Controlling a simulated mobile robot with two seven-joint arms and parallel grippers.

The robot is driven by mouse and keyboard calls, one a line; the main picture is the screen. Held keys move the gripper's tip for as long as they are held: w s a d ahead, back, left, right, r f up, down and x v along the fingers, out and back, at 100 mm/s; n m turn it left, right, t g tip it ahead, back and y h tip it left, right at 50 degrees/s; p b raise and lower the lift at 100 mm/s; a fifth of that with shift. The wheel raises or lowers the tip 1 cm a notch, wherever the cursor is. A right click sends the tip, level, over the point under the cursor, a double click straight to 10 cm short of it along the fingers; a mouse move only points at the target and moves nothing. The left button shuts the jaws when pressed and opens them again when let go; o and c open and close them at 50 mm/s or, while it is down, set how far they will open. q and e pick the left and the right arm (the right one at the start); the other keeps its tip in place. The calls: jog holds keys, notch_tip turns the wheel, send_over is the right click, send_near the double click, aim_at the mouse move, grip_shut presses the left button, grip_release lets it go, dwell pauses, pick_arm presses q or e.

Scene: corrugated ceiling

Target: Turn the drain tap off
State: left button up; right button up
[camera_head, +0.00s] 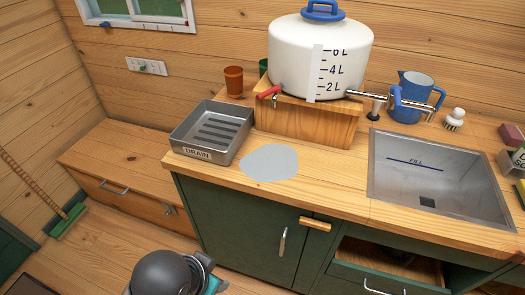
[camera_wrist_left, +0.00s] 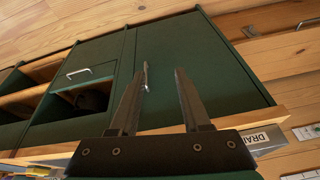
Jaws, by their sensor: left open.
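The white water tank (camera_head: 318,62) stands on a wooden block (camera_head: 305,122) on the counter. A small tap with a red handle (camera_head: 268,92) sticks out from its lower left, above and right of the grey metal tray labelled DRAIN (camera_head: 213,128). A longer metal tap with a blue handle (camera_head: 397,98) reaches right towards the sink. My left gripper (camera_wrist_left: 159,72) is open and empty in the left wrist view, with the green cabinet front behind its fingers. Its fingers do not show in the head view. My right gripper is not in view.
A grey puddle-like patch (camera_head: 269,162) lies on the counter before the tank. A brown cup (camera_head: 233,79) stands behind the tray, a blue jug (camera_head: 413,98) behind the sink (camera_head: 434,180). The cabinet door handle (camera_head: 283,241) protrudes below the counter.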

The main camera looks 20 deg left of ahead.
pick_arm(q)
jog(key=w+a+r+m+t+y, duration=0.1)
jog(key=w+a+m+t+y, duration=0.1)
jog(key=w+a+m+t, duration=0.35)
jog(key=m+t+h, duration=0.6)
jog(key=m+h, duration=0.5)
jog(key=m, duration=2.1)
send_near(262, 95)
jog(key=shift+t, duration=0.25)
jog(key=x, duration=0.3)
jog(key=p+x, duration=0.1)
jog(key=x, duration=0.1)
jog(key=p+x, duration=0.1)
jog(key=x, duration=0.2)
jog(key=shift+w+f, duration=0.35)
jog(key=shift+w, duration=0.05)
jog(key=shift+x, duration=0.95)
jog(key=shift+f, duration=0.1)
grip_shut()
